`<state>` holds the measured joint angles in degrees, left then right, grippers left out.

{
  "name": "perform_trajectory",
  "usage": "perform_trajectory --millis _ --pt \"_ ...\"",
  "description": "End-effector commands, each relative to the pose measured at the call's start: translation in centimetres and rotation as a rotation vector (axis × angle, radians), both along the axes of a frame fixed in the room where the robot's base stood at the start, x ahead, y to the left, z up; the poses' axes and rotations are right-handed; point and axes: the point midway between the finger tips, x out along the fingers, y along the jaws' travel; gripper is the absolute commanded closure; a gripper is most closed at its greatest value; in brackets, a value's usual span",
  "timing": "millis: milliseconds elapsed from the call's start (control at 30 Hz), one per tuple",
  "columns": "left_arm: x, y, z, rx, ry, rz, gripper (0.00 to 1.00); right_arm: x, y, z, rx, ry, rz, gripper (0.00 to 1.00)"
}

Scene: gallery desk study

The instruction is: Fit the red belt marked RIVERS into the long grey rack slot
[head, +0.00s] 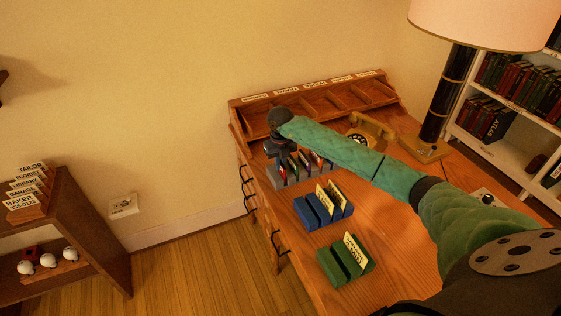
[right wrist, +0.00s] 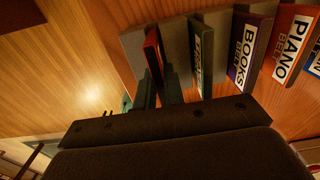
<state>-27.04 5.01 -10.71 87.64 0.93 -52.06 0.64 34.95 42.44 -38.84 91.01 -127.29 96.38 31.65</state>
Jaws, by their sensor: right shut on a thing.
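My right gripper (head: 281,158) points down over the grey rack (head: 276,181) at the desk's left side. In the right wrist view its dark fingers (right wrist: 158,88) are shut on the red belt (right wrist: 152,52). The belt stands slightly tilted between two grey walls of the rack (right wrist: 132,48). Its lettering is not visible, and how deep it sits cannot be told. Beside it in the rack stand a green belt (right wrist: 205,60), the purple BOOKS belt (right wrist: 243,62) and the red-orange PIANO belt (right wrist: 289,45). My left gripper is not in view.
A blue rack (head: 311,217) and a green rack (head: 334,272) with upright cards stand nearer on the desk. A telephone (head: 372,127) and lamp (head: 432,140) stand to the right. The desk's pigeonholes (head: 325,103) rise behind; its left edge is close to the grey rack.

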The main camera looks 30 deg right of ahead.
Motion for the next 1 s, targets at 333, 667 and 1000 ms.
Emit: perform_trajectory --millis 333,667,1000 --pt "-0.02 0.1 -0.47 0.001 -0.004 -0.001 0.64 0.02 -0.05 -0.38 -0.001 -0.001 -0.001 1.0" --pt "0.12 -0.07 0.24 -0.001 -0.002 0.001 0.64 0.01 -0.05 -0.6 -0.001 -0.001 -0.001 0.72" --pt "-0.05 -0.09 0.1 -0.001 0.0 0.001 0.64 0.01 -0.05 -0.54 0.0 -0.001 -0.001 0.68"
